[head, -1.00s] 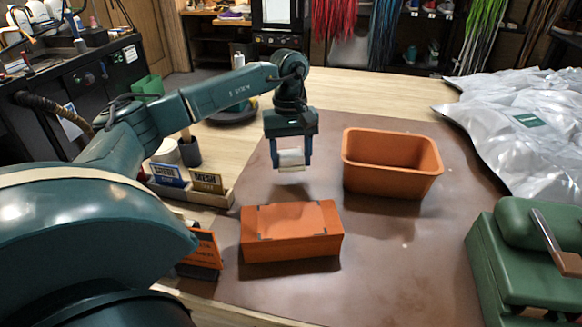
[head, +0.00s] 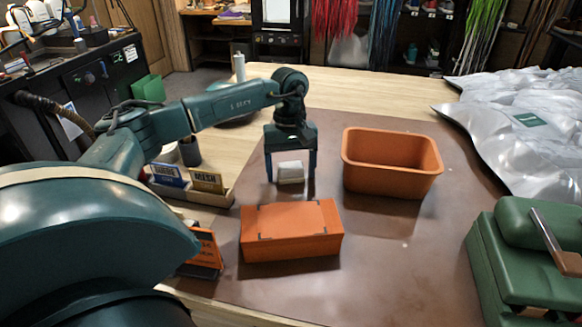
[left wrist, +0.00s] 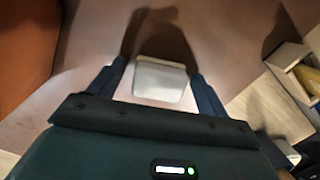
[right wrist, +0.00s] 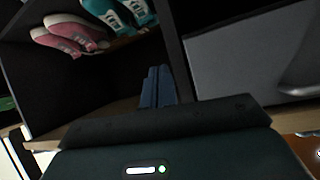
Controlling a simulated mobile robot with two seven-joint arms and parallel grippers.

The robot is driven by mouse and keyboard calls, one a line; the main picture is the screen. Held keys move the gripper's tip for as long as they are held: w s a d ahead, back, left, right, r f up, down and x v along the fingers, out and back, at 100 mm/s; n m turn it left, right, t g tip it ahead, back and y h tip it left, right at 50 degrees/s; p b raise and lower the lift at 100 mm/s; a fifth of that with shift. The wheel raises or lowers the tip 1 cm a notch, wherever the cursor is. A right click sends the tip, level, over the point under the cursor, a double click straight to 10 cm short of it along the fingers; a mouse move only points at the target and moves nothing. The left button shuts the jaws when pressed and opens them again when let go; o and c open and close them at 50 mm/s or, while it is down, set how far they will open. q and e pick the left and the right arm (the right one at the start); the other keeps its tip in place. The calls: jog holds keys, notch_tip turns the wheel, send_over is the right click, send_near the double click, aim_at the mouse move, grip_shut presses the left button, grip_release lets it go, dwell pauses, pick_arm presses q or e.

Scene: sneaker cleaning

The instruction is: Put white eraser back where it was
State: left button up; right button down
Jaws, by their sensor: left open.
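The white eraser (head: 290,172) is a small pale block over the brown mat (head: 390,265), behind the orange box and left of the orange bin. It appears to rest on the mat. My left gripper (head: 291,178) points down with one finger on each side of it. The gripper is open, and the left wrist view shows the eraser (left wrist: 160,78) between the fingers with a gap on both sides. My right gripper (right wrist: 157,88) shows only in the right wrist view, its fingers together with nothing seen between them.
An orange box (head: 290,230) lies in front of the left gripper. An empty-looking orange bin (head: 392,190) stands to its right. A wooden tray (head: 221,201) with labelled cards is to the left. Silver bags (head: 520,120) and a green case (head: 500,255) are at the right.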

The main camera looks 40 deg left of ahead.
aim_at(290, 162)
pick_arm(q)
notch_tip(290, 162, up, 12)
jog(key=a, duration=0.1)
jog(key=shift+w+r, duration=0.15)
jog(key=shift+w, duration=0.3)
dwell(0.5)
